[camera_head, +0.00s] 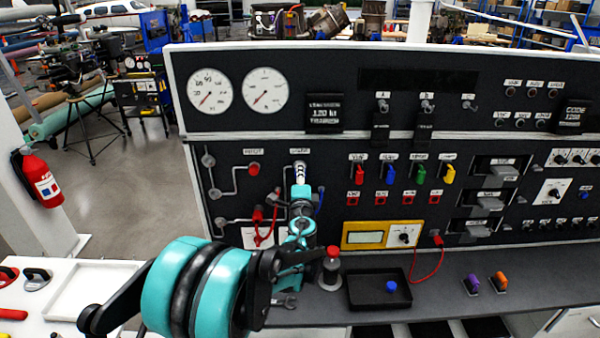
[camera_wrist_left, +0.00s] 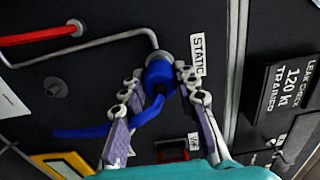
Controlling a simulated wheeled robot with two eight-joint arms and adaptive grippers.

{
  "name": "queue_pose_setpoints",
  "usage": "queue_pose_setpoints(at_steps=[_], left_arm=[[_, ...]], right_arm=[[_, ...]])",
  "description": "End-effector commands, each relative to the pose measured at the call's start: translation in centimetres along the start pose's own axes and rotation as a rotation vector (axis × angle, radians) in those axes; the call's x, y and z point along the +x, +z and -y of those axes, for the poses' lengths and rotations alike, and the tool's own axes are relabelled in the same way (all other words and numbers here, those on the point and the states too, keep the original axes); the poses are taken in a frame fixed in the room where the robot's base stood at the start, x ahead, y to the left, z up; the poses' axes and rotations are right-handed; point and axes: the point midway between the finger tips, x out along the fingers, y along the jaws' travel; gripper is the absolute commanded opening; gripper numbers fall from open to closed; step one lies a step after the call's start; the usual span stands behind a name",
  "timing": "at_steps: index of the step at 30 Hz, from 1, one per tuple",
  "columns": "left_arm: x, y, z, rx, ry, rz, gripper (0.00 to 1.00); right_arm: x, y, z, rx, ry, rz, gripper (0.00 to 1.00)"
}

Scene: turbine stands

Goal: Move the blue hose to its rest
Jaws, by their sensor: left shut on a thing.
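The blue hose (camera_wrist_left: 95,131) ends in a thick blue fitting (camera_wrist_left: 158,74) beside the STATIC label (camera_wrist_left: 197,54) on the black panel. In the left wrist view the fitting meets a metal collar at the end of a bent grey pipe; whether it is fully seated I cannot tell. My left gripper (camera_wrist_left: 163,84) is shut on the fitting, with one finger on each side. In the head view this gripper (camera_head: 300,174) is at the panel below the two dials, and a short piece of blue hose (camera_head: 319,199) shows beside it. The hose's rest cannot be made out. My right gripper is not in view.
A red fitting (camera_head: 258,215) and white card are left of my left arm. The desk below holds a red-capped bottle (camera_head: 332,262), a black tray (camera_head: 365,300) with a blue cap, and purple and orange plugs. A yellow meter (camera_head: 383,235) is to the right.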

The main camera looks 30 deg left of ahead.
Motion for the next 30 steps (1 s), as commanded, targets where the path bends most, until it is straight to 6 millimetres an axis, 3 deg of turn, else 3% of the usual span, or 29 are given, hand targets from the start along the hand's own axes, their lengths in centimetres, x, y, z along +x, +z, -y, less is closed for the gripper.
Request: queue_pose_setpoints(at_steps=[30], left_arm=[[-1.7, 0.0, 0.1, 0.0, 0.0, 0.0, 0.0]], right_arm=[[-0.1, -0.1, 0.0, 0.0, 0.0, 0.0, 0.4]])
